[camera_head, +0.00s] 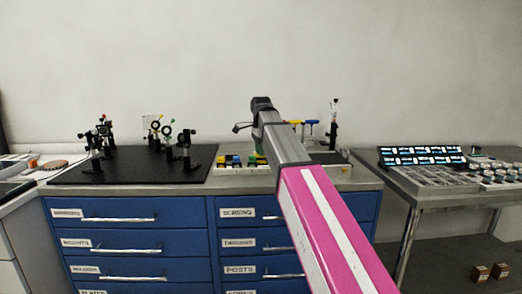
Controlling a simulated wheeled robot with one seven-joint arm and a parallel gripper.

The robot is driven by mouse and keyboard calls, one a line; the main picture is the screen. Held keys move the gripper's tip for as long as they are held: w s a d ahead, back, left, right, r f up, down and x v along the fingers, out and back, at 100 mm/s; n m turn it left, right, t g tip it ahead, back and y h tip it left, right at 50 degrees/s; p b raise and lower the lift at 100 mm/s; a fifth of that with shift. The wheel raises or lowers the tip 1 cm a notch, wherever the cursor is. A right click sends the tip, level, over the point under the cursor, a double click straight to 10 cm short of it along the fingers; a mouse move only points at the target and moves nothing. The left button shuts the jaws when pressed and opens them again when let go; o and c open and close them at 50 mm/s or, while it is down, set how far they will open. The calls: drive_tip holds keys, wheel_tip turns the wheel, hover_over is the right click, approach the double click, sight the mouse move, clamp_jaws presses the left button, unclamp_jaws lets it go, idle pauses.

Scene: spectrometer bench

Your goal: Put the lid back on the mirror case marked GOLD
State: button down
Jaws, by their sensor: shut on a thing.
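My arm reaches from the lower right up to the bench's back edge, and its dark wrist end (262,103) stands above the drawer cabinet. My gripper's fingers are hidden behind the arm, so I cannot see them or anything between them. I cannot make out a mirror case marked GOLD or its lid. Two small brown boxes (480,272) stand on the lower shelf at the right, too small to read.
A black optics board (196,172) with several mounts covers the bench's left part. A low tray (221,168) of coloured items stands beside it. Blue drawers (190,209) are shut below. At the right, a metal table (455,200) bears lit displays (422,156) and trays.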

drive_tip(key=shift+f, duration=0.1)
idle(0.7)
drive_tip(key=c, duration=0.5)
unclamp_jaws()
drive_tip(key=shift+r, duration=3.55)
clamp_jaws()
drive_tip(key=shift+f, duration=2.45)
